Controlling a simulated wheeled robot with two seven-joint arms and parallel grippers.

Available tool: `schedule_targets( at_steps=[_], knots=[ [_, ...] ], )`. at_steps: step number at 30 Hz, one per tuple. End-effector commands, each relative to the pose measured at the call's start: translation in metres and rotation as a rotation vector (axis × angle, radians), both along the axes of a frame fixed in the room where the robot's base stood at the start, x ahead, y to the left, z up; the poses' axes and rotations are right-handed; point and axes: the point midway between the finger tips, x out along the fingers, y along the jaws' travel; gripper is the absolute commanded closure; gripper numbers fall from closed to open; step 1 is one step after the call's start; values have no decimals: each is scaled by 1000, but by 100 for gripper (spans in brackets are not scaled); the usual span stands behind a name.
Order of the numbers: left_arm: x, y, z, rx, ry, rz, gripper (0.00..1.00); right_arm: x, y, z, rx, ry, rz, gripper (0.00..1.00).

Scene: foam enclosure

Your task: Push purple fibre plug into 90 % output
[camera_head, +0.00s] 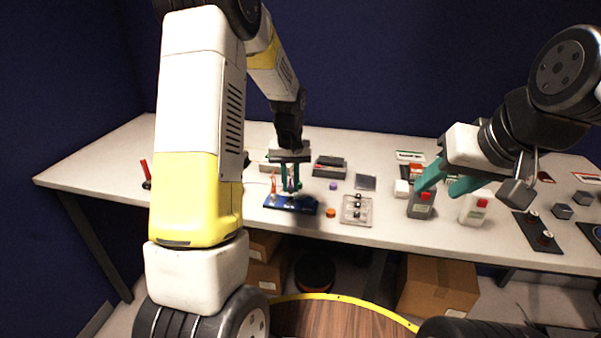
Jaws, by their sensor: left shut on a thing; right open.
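My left gripper (291,186) points down over a small blue device (304,208) near the table's front edge. Its teal fingers are shut on a small dark purple piece, apparently the purple fibre plug (291,187), which is mostly hidden between them. The plug is at the top of the blue device; I cannot tell whether it sits in an output. An orange upright piece (274,184) stands on the device's left part. Output labels are too small to read. My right gripper (446,186) is open, its teal fingers above the right half of the table, near grey and white bottles.
A purple cap (333,186) and an orange cap (331,212) lie right of the device. A clear tray (356,210), a grey bottle (421,205) and a white bottle (475,208) stand further right. A red-handled tool (145,170) is at the left.

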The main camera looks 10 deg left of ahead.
Motion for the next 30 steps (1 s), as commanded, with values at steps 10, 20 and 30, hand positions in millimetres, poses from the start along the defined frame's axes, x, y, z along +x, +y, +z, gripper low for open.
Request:
schedule_targets(
  at_steps=[10, 20, 30],
  knots=[
    [0, 0, -7, 0, 0, 0, 100, 0, 0, 0, 0, 0, 0, 56],
    [0, 0, -14, 1, 1, 0, 100, 0, 0, 0, 0, 0, 0, 56],
    [0, 0, -20, 0, -1, 0, 77, 0, 0, 0, 0, 0, 0, 56]
  ],
)
